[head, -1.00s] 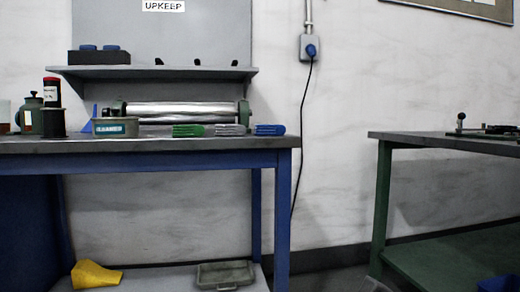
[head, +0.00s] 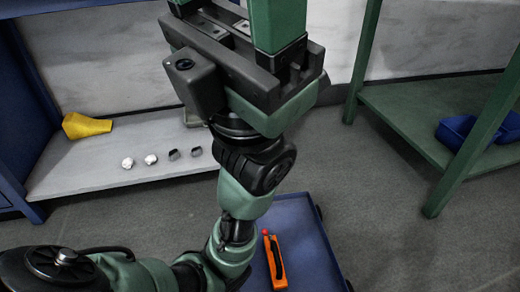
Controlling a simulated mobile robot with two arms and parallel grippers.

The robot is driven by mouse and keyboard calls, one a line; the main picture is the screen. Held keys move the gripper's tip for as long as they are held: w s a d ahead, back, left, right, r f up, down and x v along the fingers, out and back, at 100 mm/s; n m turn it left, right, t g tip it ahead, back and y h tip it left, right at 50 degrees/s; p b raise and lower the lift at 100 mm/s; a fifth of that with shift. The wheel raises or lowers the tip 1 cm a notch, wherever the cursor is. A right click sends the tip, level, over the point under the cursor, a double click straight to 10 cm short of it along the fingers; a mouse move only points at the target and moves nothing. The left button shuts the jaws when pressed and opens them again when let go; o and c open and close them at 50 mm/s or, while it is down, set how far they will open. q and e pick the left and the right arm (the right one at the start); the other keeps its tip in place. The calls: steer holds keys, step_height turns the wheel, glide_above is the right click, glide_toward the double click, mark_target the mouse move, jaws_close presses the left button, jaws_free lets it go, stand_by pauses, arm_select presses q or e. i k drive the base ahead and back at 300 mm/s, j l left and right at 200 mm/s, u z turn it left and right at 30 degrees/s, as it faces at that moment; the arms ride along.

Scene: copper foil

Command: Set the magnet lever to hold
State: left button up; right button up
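An orange tool (head: 275,262) with a black handle and a small red ball at its far end lies on a blue surface (head: 310,240) at the bottom centre. I cannot tell if this is the magnet lever, and no lever is clearly marked. My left gripper (head: 230,12) is at the top centre, large and close to the camera. Its two green fingers stand wide apart at their bases. Their tips are beyond the top edge. It is well above and beyond the orange tool and not touching it. My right gripper is out of view.
A green bench (head: 400,112) with a blue bin (head: 458,130) stands at the right. Bare floor (head: 375,195) lies between.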

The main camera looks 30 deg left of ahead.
mark_target(265, 232)
steer(key=u, duration=0.8)
